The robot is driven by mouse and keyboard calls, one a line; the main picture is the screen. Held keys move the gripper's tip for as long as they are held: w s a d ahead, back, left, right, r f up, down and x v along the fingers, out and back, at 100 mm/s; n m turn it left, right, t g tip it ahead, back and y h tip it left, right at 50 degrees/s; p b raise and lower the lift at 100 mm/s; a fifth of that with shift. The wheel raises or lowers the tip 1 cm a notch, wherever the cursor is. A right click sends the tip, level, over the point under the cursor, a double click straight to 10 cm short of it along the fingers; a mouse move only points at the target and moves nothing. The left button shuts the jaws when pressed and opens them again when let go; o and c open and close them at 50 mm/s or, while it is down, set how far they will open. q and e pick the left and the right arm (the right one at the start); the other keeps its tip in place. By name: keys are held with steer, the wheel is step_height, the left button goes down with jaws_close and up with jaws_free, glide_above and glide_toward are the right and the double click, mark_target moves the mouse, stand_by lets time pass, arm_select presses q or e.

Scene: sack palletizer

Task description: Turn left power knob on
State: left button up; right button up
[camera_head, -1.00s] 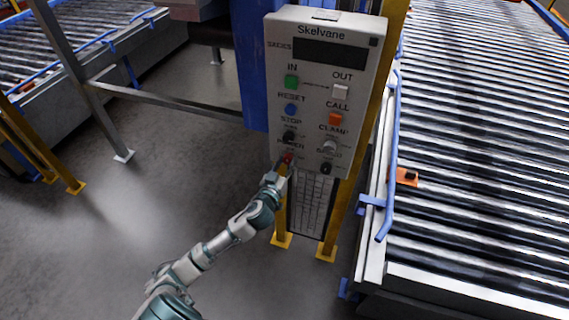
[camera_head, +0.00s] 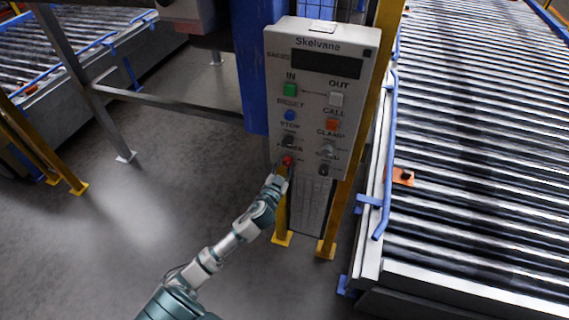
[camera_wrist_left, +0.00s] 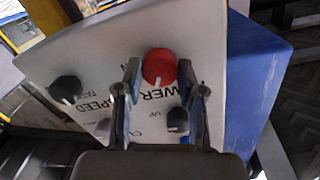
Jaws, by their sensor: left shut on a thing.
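The red power knob (camera_head: 287,160) sits low on the left side of the pale Skelvane control panel (camera_head: 309,181). My left gripper (camera_head: 281,173) reaches up to it from below. In the left wrist view the red knob (camera_wrist_left: 159,66) is between the two fingertips, and the gripper is shut on it. Part of the POWER lettering shows between the fingers, with some letters hidden. The knob's on or off setting cannot be read. My right gripper is in neither view.
A black speed knob (camera_wrist_left: 66,90) and another dark knob (camera_wrist_left: 177,120) are close to the fingers. Buttons, including a blue one (camera_head: 289,116), are higher on the panel. A roller conveyor (camera_head: 470,180) with a blue rail (camera_head: 387,170) stands right. The floor left is open.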

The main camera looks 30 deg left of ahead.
arm_select(q)
steer(key=m+p, duration=0.3)
steer(key=m, duration=0.2)
steer(key=shift+r, duration=0.15)
steer(key=m+p, duration=0.2)
steer(key=m, duration=0.1)
steer(key=shift+d+m+y, duration=0.1)
steer(key=shift+m+y, duration=0.2)
steer(key=shift+m, duration=0.1)
steer(key=shift+f+m+p, duration=0.15)
steer(key=shift+m+p, duration=0.25)
steer(key=shift+m, duration=0.35)
steer(key=shift+f+m+p, duration=0.15)
steer(key=shift+m+p, duration=0.25)
steer(key=shift+m, duration=0.35)
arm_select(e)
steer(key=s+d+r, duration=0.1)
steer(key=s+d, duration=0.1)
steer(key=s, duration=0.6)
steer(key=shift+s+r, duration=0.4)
arm_select(q)
steer(key=o, duration=1)
steer(key=shift+o, duration=0.7)
steer(key=shift+w+g, duration=0.1)
steer(key=shift+g, duration=0.2)
steer(key=v, duration=1.2)
steer(key=shift+f, duration=0.2)
steer(key=shift+f, duration=0.1)
